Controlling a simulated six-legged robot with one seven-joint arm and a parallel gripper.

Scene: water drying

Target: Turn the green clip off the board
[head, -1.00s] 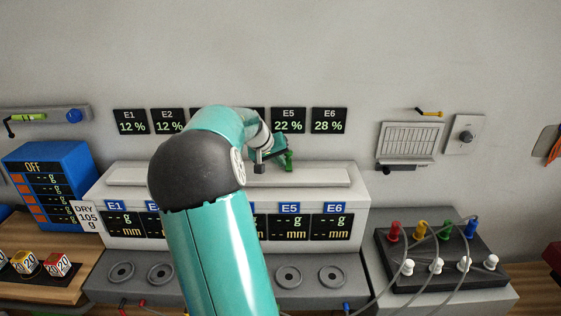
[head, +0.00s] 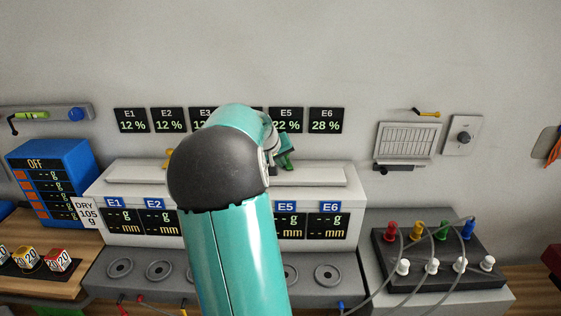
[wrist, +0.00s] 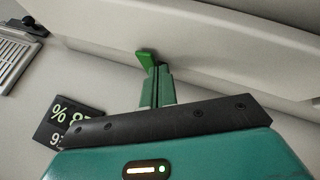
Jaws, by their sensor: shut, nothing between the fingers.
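The green clip (head: 287,161) is at the back edge of the pale board (head: 315,175) on top of the white console. In the wrist view the clip (wrist: 146,60) sticks out from the edge of the board (wrist: 215,40), just beyond my fingertips. My gripper (wrist: 156,72) is shut and empty, its narrow fingers pointing at the clip. They look very close to it, but I cannot tell whether they touch. In the head view my arm hides the middle of the board and most of my gripper (head: 279,155).
A yellow clip (head: 168,158) shows at the board's back edge, left of my arm. Moisture displays (head: 328,120) hang on the wall close behind. A dark panel (head: 440,260) with coloured plugs and cables stands right. A blue box (head: 50,165) stands left.

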